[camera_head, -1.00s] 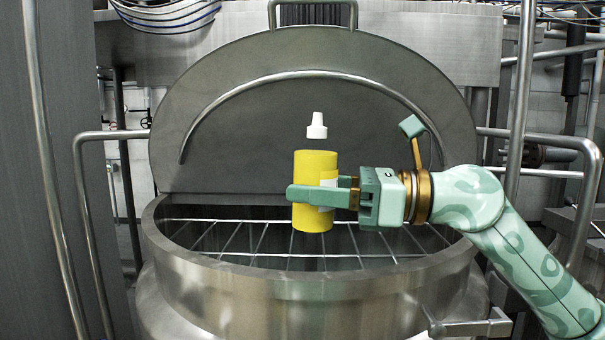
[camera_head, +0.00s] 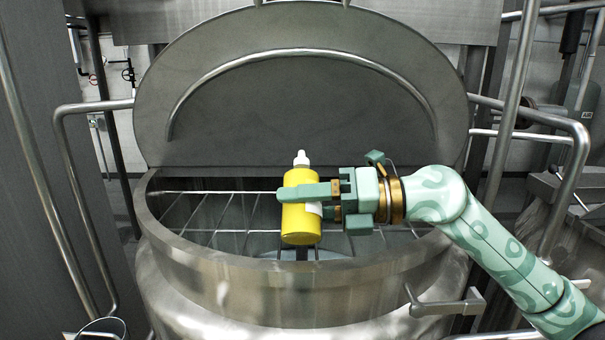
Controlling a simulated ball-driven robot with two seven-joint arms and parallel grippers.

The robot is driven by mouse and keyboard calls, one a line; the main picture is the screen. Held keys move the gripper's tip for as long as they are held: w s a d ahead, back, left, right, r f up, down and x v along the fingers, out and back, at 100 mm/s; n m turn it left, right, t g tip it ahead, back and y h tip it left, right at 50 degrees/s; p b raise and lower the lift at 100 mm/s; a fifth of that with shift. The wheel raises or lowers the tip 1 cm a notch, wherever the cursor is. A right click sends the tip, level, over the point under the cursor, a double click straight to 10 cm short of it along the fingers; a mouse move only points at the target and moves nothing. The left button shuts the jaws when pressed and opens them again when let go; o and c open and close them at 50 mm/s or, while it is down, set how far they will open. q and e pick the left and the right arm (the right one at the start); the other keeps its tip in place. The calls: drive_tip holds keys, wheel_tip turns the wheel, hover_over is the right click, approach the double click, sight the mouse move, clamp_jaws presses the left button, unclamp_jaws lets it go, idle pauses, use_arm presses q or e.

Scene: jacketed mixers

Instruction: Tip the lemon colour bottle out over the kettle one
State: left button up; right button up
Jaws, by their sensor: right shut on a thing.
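The lemon yellow bottle (camera_head: 301,223) has a white nozzle cap at its top and a white label patch on its side. My right gripper (camera_head: 310,193) is shut on the bottle's body, with one finger across its front. The bottle is close to upright, cap up, and in the picture it lies over the kettle's opening. The kettle (camera_head: 300,292) is a large steel vessel with a grid of bars across its mouth. Its grey domed lid (camera_head: 300,110) stands raised behind. My left gripper is not in view.
Bent steel rails (camera_head: 574,190) stand at the right, with more pipes at the left. A small valve handle (camera_head: 447,304) sticks out at the kettle's front right. The space left of the bottle over the grid is clear.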

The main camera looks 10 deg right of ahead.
drive_tip(key=m+p, duration=0.1)
drive_tip(key=w+m+p, duration=0.1)
drive_tip(key=m+p, duration=0.1)
drive_tip(key=shift+w+d+g, duration=0.1)
drive_tip(key=shift+g, duration=0.3)
wheel_tip(320, 180, up, 2)
drive_tip(key=m+g+p, duration=0.1)
drive_tip(key=m+p, duration=0.3)
drive_tip(key=p, duration=0.4)
drive_tip(key=shift+m+p, duration=0.4)
drive_tip(key=shift+r+m+p, duration=0.2)
drive_tip(key=shift+m+p, duration=0.4)
drive_tip(key=shift+p, duration=0.3)
idle(3.2)
